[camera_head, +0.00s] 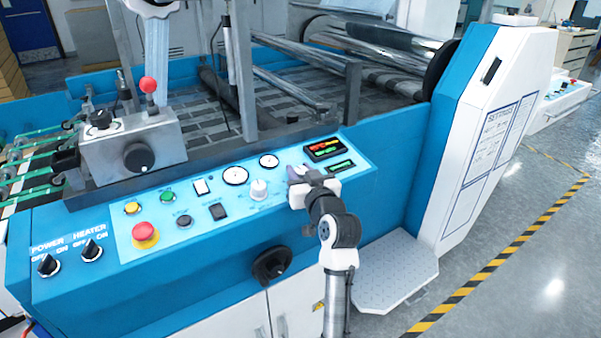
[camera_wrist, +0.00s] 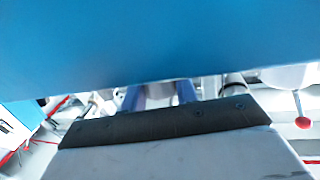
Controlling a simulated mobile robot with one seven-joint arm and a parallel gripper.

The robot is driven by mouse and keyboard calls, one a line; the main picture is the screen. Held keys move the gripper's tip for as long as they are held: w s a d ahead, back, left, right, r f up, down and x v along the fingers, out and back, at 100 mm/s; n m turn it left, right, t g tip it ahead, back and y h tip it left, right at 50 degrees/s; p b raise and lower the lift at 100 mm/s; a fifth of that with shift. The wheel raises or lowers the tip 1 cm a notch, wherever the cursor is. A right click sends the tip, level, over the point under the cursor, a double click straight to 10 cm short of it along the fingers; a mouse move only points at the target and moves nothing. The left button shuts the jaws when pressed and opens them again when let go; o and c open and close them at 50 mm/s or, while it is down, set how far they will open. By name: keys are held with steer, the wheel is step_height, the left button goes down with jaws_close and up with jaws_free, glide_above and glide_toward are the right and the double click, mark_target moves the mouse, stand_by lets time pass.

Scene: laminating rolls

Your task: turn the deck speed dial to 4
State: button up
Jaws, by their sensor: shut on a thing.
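My gripper (camera_head: 295,173) is at the light-blue control panel (camera_head: 190,232), just right of a white knob (camera_head: 258,189) with a printed scale around it. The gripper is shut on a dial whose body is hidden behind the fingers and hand. I cannot read its label, its scale or where its pointer stands. In the wrist view two bluish fingers (camera_wrist: 160,95) show partly beyond the dark edge of the hand, under a large blue surface; their tips and the dial do not show.
Beside the gripper are a lit red-and-green display (camera_head: 323,149) and two round gauges (camera_head: 236,175). A red stop button (camera_head: 145,235) and small buttons sit further left. A black handwheel (camera_head: 271,265) juts from the front below. A step plate (camera_head: 385,275) lies to the right.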

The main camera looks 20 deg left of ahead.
steer(key=shift+f, duration=0.1)
steer(key=n+g+y+b, duration=0.1)
steer(key=b, duration=0.1)
steer(key=n+g+y+b, duration=0.1)
steer(key=n+b, duration=0.1)
steer(key=shift+f+g+y, duration=0.2)
steer(key=shift+g+y, duration=0.1)
steer(key=shift+g, duration=0.1)
steer(key=n+g+y+b, duration=0.2)
steer(key=n+g+b, duration=0.1)
steer(key=b, duration=0.1)
steer(key=n+g+b, duration=0.1)
steer(key=n+g, duration=0.1)
steer(key=n+g+y+b, duration=0.1)
steer(key=n+g, duration=0.1)
steer(key=g, duration=0.1)
steer(key=shift+r+g+b, duration=0.2)
steer(key=shift+g+b, duration=0.1)
steer(key=shift+s+n+g+b, duration=0.1)
steer(key=shift+n+g+b, duration=0.2)
steer(key=shift+n+g, duration=1.75)
steer(key=shift+g, duration=0.35)
steer(key=o, duration=0.9)
steer(key=shift+o, duration=0.2)
